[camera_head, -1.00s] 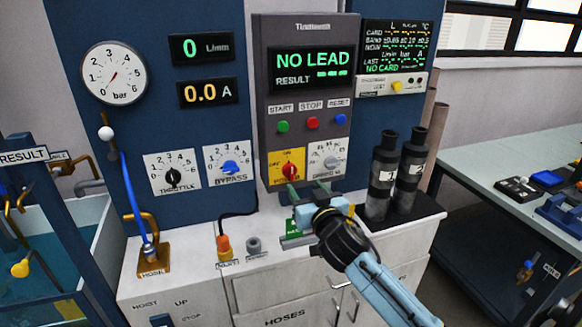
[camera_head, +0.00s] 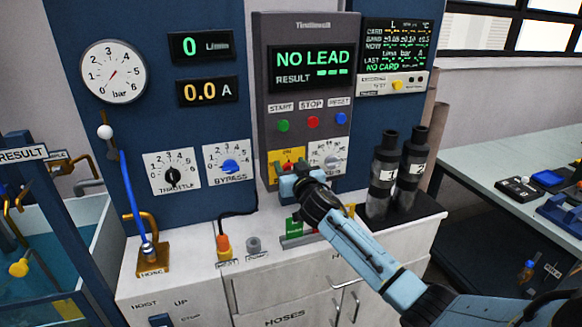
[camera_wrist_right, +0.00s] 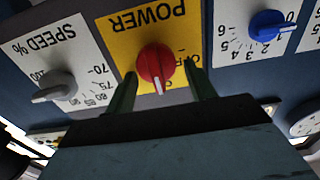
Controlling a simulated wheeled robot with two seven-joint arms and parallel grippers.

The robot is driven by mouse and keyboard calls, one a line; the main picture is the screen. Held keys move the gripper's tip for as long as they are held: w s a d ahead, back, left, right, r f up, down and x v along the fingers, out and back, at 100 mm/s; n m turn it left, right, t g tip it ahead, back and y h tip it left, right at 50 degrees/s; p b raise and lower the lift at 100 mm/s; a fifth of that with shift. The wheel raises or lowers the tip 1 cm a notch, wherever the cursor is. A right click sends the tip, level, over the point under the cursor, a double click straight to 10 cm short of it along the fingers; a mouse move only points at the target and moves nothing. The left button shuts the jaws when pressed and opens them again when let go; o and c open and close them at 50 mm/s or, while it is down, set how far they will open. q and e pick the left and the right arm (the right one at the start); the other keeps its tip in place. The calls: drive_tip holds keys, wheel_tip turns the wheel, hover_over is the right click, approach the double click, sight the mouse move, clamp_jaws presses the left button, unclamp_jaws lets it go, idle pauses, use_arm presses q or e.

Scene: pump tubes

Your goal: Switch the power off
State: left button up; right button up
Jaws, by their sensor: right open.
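The power switch is a red knob (camera_wrist_right: 155,64) with a white pointer on a yellow plate (camera_wrist_right: 122,40). In the wrist view, which is upside down, the pointer aims down the picture, toward the plate's upper edge in the head view. My right gripper (camera_wrist_right: 161,72) is open, its two green fingers reaching to either side of the knob with gaps between. I cannot tell how deep the fingertips reach. In the head view my right gripper (camera_head: 292,170) covers the lower part of the yellow plate (camera_head: 273,161). My left gripper is not in view.
The speed knob (camera_wrist_right: 54,88) sits close beside the power plate, and the blue bypass knob (camera_wrist_right: 268,25) is on the other side. Start, stop and reset buttons (camera_head: 313,122) are above. Two dark cylinders (camera_head: 383,175) stand to the right of my gripper.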

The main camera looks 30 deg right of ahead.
drive_tip(key=c, duration=1)
drive_tip(key=shift+o, duration=0.2)
drive_tip(key=shift+a+n, duration=0.1)
drive_tip(key=shift+n, duration=0.5)
drive_tip(key=n, duration=0.2)
drive_tip(key=n+p, duration=0.1)
drive_tip(key=shift+a+f+n, duration=0.15)
drive_tip(key=shift+a+n, duration=0.15)
drive_tip(key=shift+n, duration=0.1)
drive_tip(key=n, duration=0.4)
drive_tip(key=shift+w+a+f+n, duration=0.1)
drive_tip(key=shift+a+f+n, duration=0.15)
drive_tip(key=shift+n, duration=0.05)
drive_tip(key=shift+a+f+n+p, duration=0.1)
drive_tip(key=shift+f+n+p, duration=0.1)
drive_tip(key=shift+n, duration=1.15)
drive_tip(key=shift+a+f+n+p, duration=0.15)
drive_tip(key=shift+f+n, duration=0.1)
drive_tip(key=shift+n, duration=1.15)
drive_tip(key=shift+d+f+n+p, duration=0.1)
drive_tip(key=shift+f+n+p, duration=0.1)
drive_tip(key=shift+n, duration=1.15)
